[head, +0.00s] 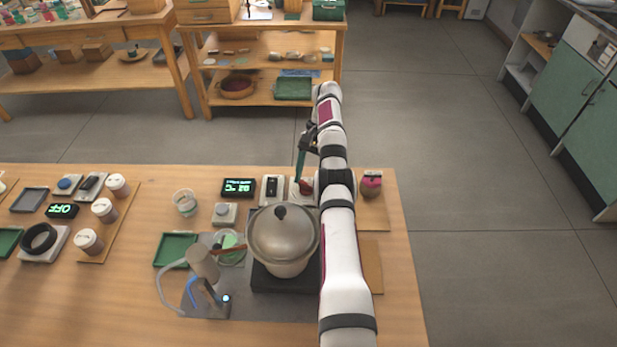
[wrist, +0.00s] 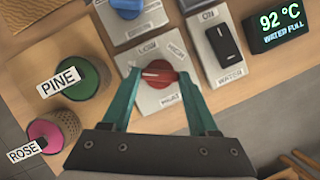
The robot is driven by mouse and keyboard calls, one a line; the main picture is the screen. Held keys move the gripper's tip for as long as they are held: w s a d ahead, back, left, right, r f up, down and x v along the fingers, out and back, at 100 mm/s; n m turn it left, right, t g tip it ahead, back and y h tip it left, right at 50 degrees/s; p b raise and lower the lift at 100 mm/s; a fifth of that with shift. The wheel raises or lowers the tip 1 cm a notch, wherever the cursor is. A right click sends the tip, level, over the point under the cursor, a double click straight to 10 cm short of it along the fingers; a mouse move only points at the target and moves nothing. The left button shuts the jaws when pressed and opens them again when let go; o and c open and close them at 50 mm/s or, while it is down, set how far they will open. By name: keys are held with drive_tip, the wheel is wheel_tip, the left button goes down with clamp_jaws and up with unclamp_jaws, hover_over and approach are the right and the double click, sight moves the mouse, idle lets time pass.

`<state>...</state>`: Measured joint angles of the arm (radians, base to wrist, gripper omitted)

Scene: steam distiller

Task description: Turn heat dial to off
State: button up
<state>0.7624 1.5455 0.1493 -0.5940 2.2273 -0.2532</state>
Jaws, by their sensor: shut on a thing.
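The red heat dial (wrist: 158,74) sits on a pale plate (wrist: 160,101) marked LOW, HIGH and HEAT. Its white pointer mark points to the left in the wrist view. My gripper (wrist: 158,77) has its two teal fingers on either side of the dial and is shut on it. In the head view the dial (head: 306,186) shows as a red spot, partly hidden by my arm. My gripper (head: 301,178) reaches down to it there. I cannot read an off mark on the plate.
A black water switch (wrist: 224,45) and a display (wrist: 275,24) reading 92 °C, WATER FULL stand beside the dial. A blue dial (wrist: 126,6), a PINE jar (wrist: 88,78) and a ROSE jar (wrist: 58,130) are close. A metal pot (head: 282,240) stands in front.

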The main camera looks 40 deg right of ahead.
drive_tip(key=o, duration=1.4)
